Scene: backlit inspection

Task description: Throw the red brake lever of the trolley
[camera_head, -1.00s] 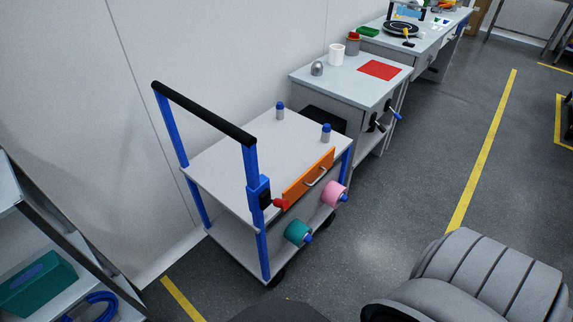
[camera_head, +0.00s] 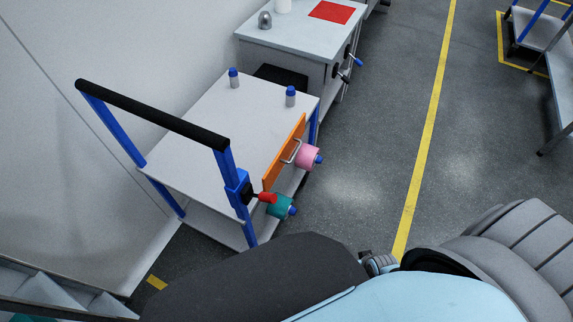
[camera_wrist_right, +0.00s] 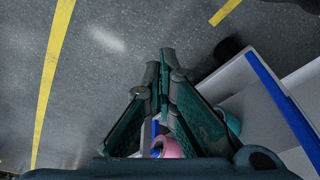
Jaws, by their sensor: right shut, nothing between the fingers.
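The trolley (camera_head: 205,128) stands against the wall in the head view, with blue posts and a black push bar. The red brake lever (camera_head: 266,197) sticks out to the right from a blue and black mount (camera_head: 239,190) on its near right post. In the right wrist view, my right gripper (camera_wrist_right: 164,62) is shut and empty above the floor, with part of the trolley (camera_wrist_right: 270,115) to its right. The lever does not show there. In the head view my right arm fills the lower part and the gripper's fingers are not seen. My left gripper is in neither view.
A grey bench (camera_head: 300,45) stands behind the trolley. The floor (camera_head: 350,190) to the right is clear, with a yellow line.

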